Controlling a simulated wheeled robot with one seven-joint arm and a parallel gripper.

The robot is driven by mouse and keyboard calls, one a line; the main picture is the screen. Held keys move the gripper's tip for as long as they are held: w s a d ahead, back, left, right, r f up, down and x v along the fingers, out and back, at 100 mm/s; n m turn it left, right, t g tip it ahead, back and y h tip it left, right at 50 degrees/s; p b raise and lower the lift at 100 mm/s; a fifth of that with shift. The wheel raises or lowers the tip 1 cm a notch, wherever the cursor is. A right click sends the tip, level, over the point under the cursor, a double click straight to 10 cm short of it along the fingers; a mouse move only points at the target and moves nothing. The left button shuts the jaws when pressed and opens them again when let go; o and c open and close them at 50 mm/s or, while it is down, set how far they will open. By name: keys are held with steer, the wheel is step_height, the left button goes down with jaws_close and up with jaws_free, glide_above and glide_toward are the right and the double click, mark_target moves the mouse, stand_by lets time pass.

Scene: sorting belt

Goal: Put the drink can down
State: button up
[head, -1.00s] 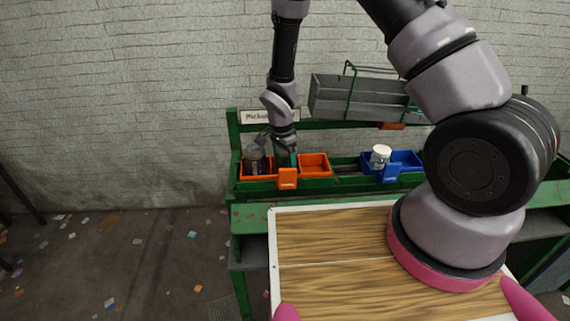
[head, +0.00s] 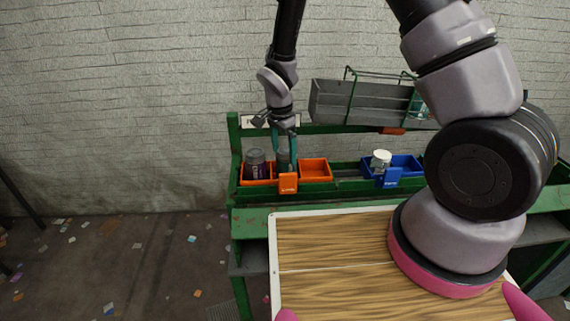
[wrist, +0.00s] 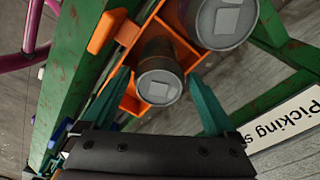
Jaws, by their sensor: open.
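The drink can (head: 284,161), dark with a grey top, stands in the middle part of the orange bin (head: 314,172). It also shows in the wrist view (wrist: 159,80), with its round top facing the camera. My gripper (head: 285,150) is just above the can, its teal fingers apart. In the wrist view the open fingers of my gripper (wrist: 161,90) lie on either side of the can, with gaps between. The can's lower part is hidden by the bin's front wall.
A larger purple-dark container (head: 256,165) stands in the orange bin's left part, close beside the can. The bin's right part is empty. A blue bin (head: 405,165) holds a white-lidded jar (head: 381,160). A grey tray (head: 350,103) and a sign (wrist: 287,122) are behind.

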step_height(320, 180, up, 5)
steer(key=shift+s+a+r, duration=0.1)
steer(key=shift+a, duration=0.05)
steer(key=s+d+r+n+t+y, duration=0.1)
steer(key=d+r, duration=0.4)
steer(key=r, duration=0.5)
steer(key=s+d+r+n+t+y, duration=0.1)
steer(key=d+r, duration=0.5)
steer(key=r, duration=0.5)
steer(key=s+d+r+n+t, duration=0.2)
steer(key=s+d+r, duration=0.2)
steer(key=s+r, duration=0.2)
steer(key=s+d+r+n+t, duration=0.2)
steer(key=s+d+r+n, duration=0.1)
steer(key=s+r, duration=0.4)
steer(key=shift+s+d+r+t+y, duration=0.2)
steer(key=shift+s+d+t+y, duration=0.15)
steer(key=shift+s+d, duration=0.7)
